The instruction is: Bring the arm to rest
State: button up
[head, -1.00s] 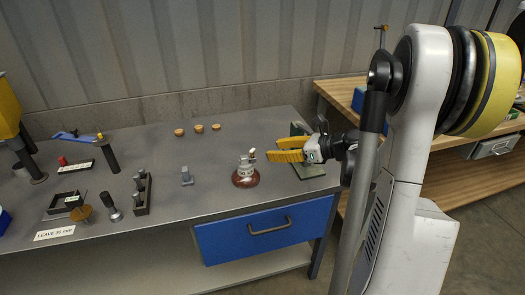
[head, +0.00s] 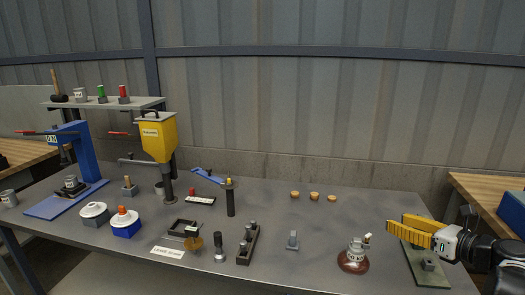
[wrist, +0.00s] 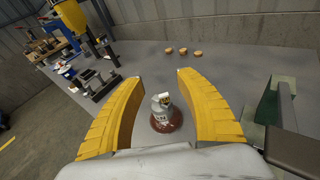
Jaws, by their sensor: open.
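My gripper (head: 402,226) has yellow fingers and is at the right of the head view, above the right end of the grey bench (head: 330,228). It is open and empty. In the wrist view its two fingers (wrist: 158,105) stand wide apart. Between them, beyond the tips, a brown insulator with a grey cap (wrist: 163,118) stands upright on the bench. The same insulator shows in the head view (head: 352,262), left of and below my gripper, apart from it. A small light piece sits on top of its cap.
A green plate fixture (head: 428,268) lies under my gripper. Several cork-like pieces (head: 314,196) lie at the back. A small grey fitting (head: 292,240), a dark block with pins (head: 248,243), a yellow hopper (head: 158,140) and a blue press (head: 75,160) stand leftward.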

jog(key=w+a+r+m+t+h, duration=0.1)
jog(key=a+r+m+t+h, duration=0.3)
jog(key=r+m, duration=0.6)
jog(key=r+m+t+h, duration=0.1)
jog(key=r+m+h, duration=0.5)
jog(key=r+m, duration=0.4)
jog(key=s+a+f+m+g+y, duration=0.2)
jog(key=s+a+f+m+g, duration=0.4)
jog(key=s+a+f+m, duration=0.3)
jog(key=s+a+f+m+g+y, duration=0.1)
jog(key=s+a+f+m+g, duration=0.4)
jog(key=s+a+f+m, duration=0.4)
jog(key=s+f+m, duration=0.1)
jog(key=s+f, duration=0.2)
jog(key=f, duration=0.2)
jog(key=shift+s+a+m+g+y, duration=0.25)
jog(key=shift+a+m+g+y, duration=0.05)
jog(key=shift+m+g+y, duration=0.1)
